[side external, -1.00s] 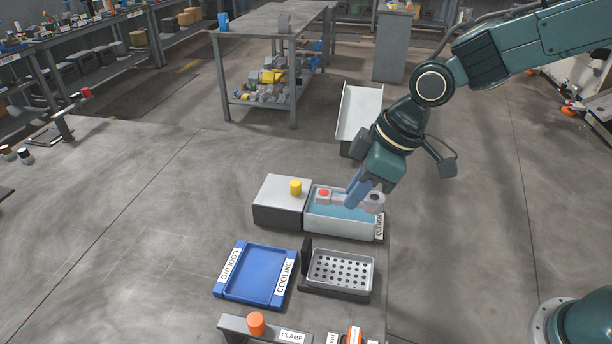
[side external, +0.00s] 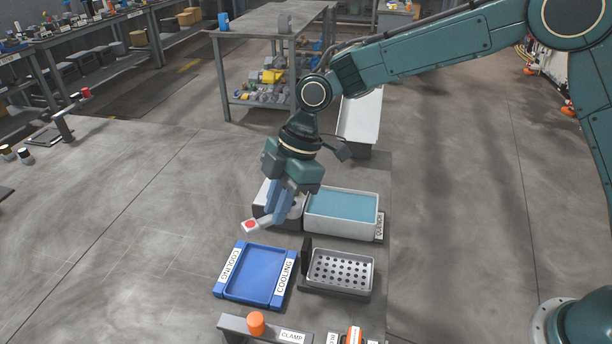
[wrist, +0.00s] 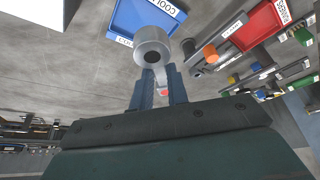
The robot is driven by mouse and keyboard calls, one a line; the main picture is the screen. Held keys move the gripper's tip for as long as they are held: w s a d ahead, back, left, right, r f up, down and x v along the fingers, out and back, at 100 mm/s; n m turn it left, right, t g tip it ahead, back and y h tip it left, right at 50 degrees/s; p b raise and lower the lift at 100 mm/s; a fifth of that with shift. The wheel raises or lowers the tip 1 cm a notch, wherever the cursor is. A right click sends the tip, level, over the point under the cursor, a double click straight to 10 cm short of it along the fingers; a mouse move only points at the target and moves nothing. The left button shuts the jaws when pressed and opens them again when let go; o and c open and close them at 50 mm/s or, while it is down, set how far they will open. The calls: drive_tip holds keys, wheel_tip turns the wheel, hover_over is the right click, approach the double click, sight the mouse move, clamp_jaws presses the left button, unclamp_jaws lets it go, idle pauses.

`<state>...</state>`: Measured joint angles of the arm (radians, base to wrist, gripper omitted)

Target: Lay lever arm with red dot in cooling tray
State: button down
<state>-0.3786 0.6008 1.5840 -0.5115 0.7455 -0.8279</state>
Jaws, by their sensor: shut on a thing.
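The lever arm (side external: 264,221) is a light grey part with a red dot on its left end in the side view. My gripper (side external: 277,208) is shut on it and holds it in the air, just beyond the far edge of the cooling tray. In the wrist view the lever arm (wrist: 153,51) sits between the blue fingers (wrist: 160,88), its round holed end nearest the camera and the red dot partly hidden between the fingers. The cooling tray (side external: 234,292) is blue, labelled COOLING and empty. It also shows in the wrist view (wrist: 122,20).
A white quench tank (side external: 342,228) of blue liquid stands behind a perforated grey tray (side external: 340,289). A grey block (side external: 264,192) stands partly behind my gripper. An orange-topped clamp station (side external: 256,324) lies in front of the cooling tray. Floor left of the tray is clear.

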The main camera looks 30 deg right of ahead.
drive_tip(key=w+a+f+n+g+h, duration=0.1)
drive_tip(key=w+a+f+n+g, duration=0.2)
drive_tip(key=f+n, duration=0.5)
drive_tip(key=shift+w+a+f+n, duration=0.25)
drive_tip(key=shift+a+f+n, duration=0.05)
drive_tip(key=shift+a+f, duration=0.2)
drive_tip(key=shift+f, duration=0.2)
hover_over(257, 276)
drive_tip(key=w+d, duration=0.1)
drive_tip(key=shift+f, duration=2.9)
drive_tip(key=shift+f, duration=0.8)
drive_tip(key=c, duration=1)
unclamp_jaws()
drive_tip(key=shift+o, duration=0.2)
